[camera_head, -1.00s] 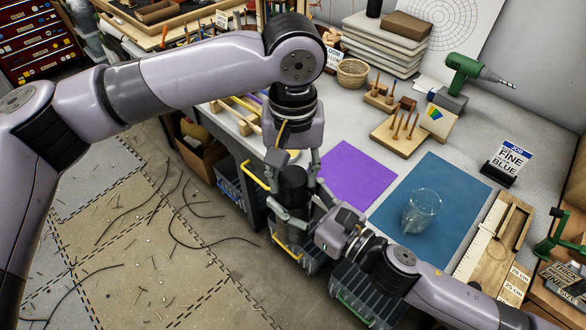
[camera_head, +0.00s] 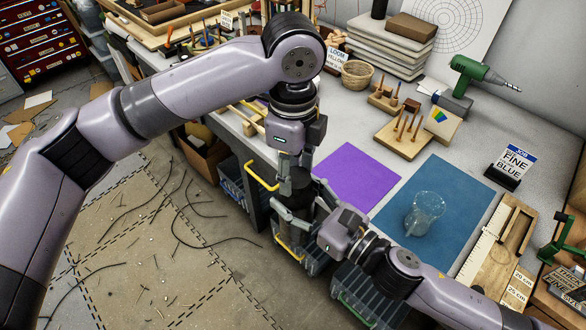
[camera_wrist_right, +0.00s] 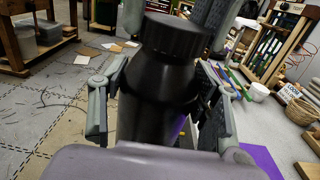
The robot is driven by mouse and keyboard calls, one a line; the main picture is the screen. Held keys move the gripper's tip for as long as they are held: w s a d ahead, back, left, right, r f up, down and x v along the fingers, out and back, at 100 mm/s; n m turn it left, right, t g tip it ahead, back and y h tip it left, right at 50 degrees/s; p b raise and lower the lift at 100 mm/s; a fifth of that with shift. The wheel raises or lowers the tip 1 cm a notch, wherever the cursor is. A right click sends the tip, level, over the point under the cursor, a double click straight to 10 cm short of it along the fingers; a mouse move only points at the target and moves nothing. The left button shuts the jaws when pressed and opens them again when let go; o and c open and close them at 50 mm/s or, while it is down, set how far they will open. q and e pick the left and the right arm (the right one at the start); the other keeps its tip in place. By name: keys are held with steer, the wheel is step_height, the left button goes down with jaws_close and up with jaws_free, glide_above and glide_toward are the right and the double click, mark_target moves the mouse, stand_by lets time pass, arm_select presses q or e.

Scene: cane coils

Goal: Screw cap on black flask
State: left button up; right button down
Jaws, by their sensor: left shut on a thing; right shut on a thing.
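The black flask (camera_wrist_right: 155,115) stands upright in the right wrist view, with its ribbed black cap (camera_wrist_right: 176,38) on top; I see no gap between them there. How tightly it is threaded cannot be seen. My left gripper (camera_head: 295,172) points down from above, its fingers around the cap. Its grey fingers also show at the top of the right wrist view. My right gripper (camera_head: 303,217) is shut around the flask body below, holding it in front of the bench edge. In the head view the fingers hide much of the flask.
A purple mat (camera_head: 354,177) and a blue mat (camera_head: 452,190) with a clear glass beaker (camera_head: 425,212) lie on the bench. A green drill (camera_head: 475,72), wooden peg stands (camera_head: 402,132) and a basket (camera_head: 357,73) stand farther back. Bins (camera_head: 360,290) sit below the bench edge.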

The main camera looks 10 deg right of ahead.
arm_select(q)
steer(key=m, duration=0.6)
steer(key=shift+w+d, duration=0.1)
steer(key=shift+w, duration=0.1)
steer(key=m, duration=0.6)
steer(key=shift+d, duration=0.2)
steer(key=m, duration=0.6)
steer(key=shift+d, duration=0.15)
steer(key=m, duration=0.7)
steer(key=shift+s+d, duration=0.15)
steer(key=o, duration=0.7)
steer(key=shift+o, duration=0.2)
